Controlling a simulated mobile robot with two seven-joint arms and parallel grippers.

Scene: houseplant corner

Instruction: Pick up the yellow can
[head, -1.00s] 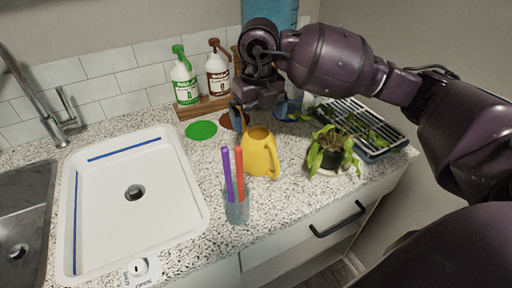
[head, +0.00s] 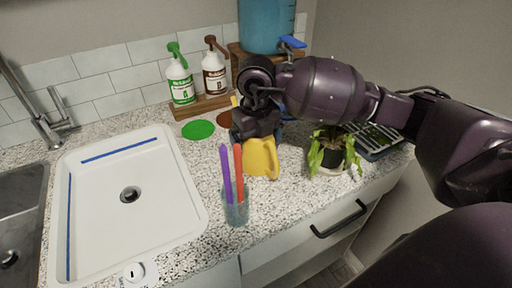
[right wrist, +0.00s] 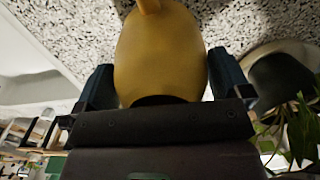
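The yellow can (head: 261,160) stands upright on the speckled counter, behind the cup of coloured sticks. My right gripper (head: 257,136) is right over it and hides its top. In the right wrist view the can (right wrist: 160,55) fills the space between the two dark fingers, one on each side. The fingers (right wrist: 163,82) look spread around its body, with a narrow gap at the right one; firm contact is not visible. My left gripper is not in view.
The cup (head: 236,208) with purple and red sticks stands close in front of the can. A potted plant (head: 333,152) is to its right. Green (head: 181,80) and brown (head: 214,72) pump bottles stand behind. The white sink tray (head: 130,225) is at left.

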